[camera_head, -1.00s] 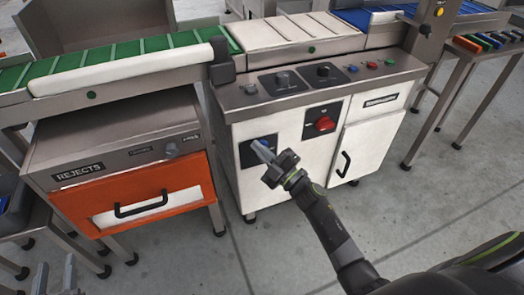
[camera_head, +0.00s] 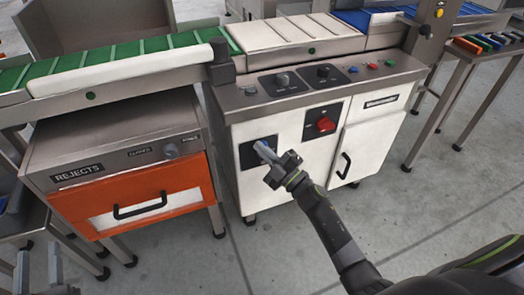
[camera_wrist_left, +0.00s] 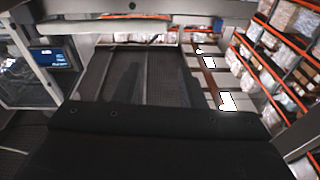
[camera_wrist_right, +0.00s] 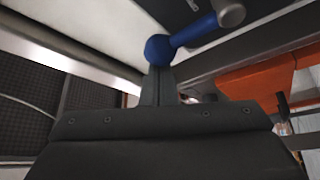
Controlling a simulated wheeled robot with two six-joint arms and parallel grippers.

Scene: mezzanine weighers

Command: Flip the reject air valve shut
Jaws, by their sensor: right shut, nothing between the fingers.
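The air valve has a blue lever (camera_head: 263,148) on a black plate (camera_head: 246,157), low on the white front of the weigher cabinet. In the right wrist view the lever (camera_wrist_right: 192,33) runs from a grey hub at upper right to a round blue knob at its lower left end. My right gripper (camera_head: 273,161) is shut and empty, with its fingertips (camera_wrist_right: 158,72) right at the knob; I cannot tell whether they touch. My left gripper (camera_head: 38,268) is open and empty at the bottom left, far from the valve.
A red rotary switch (camera_head: 325,124) sits up and right of the valve. Knobs and buttons line the console (camera_head: 300,85) above. The orange rejects drawer (camera_head: 130,200) is left of the cabinet. The floor in front (camera_head: 300,240) is clear.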

